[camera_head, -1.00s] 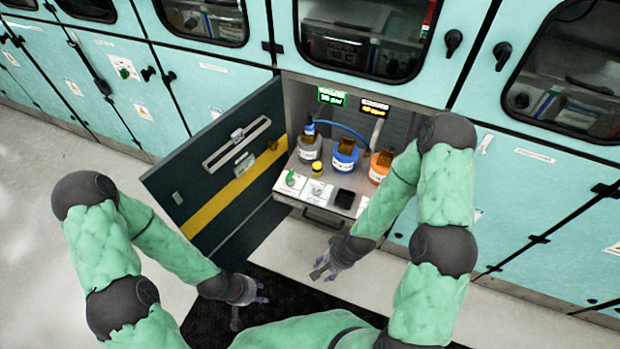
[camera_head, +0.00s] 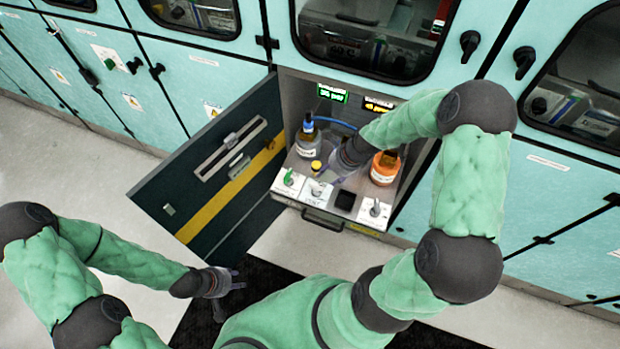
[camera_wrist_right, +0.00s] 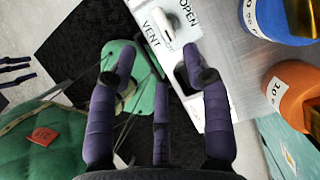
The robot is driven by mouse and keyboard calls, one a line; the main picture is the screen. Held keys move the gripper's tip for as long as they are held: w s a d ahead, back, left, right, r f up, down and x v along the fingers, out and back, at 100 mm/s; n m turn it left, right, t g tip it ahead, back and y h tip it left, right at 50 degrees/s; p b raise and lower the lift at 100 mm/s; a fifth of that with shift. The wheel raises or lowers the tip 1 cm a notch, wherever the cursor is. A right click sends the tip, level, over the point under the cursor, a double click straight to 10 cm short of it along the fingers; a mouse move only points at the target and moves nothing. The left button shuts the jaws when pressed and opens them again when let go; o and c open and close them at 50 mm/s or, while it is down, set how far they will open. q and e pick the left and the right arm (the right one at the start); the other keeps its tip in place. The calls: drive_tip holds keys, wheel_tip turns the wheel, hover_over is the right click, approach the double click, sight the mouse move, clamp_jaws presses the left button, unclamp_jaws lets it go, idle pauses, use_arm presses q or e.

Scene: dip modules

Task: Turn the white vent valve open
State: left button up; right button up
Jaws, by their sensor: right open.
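The white vent valve (camera_head: 317,189) is a small knob on a white plate at the front of the cabinet shelf. In the right wrist view the white knob (camera_wrist_right: 165,22) sits at the top beside the printed words VENT and OPEN. My right gripper (camera_head: 332,173) is over the shelf, just behind and above the valve, and partly covers the blue bottle. In the right wrist view its fingers (camera_wrist_right: 160,75) are spread and empty, with the knob beyond their tips. My left gripper (camera_head: 228,288) hangs low at the left, open and empty, away from the shelf.
A green-handled valve (camera_head: 289,177) stands left of the vent valve, and another knob (camera_head: 375,208) to the right. The open cabinet door (camera_head: 172,185) blocks the left side.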

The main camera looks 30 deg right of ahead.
sight(316, 185)
drive_tip(key=b+x, duration=0.4)
drive_tip(key=x, duration=0.6)
drive_tip(key=shift+a+f, duration=0.15)
drive_tip(key=shift+f, duration=0.15)
clamp_jaws()
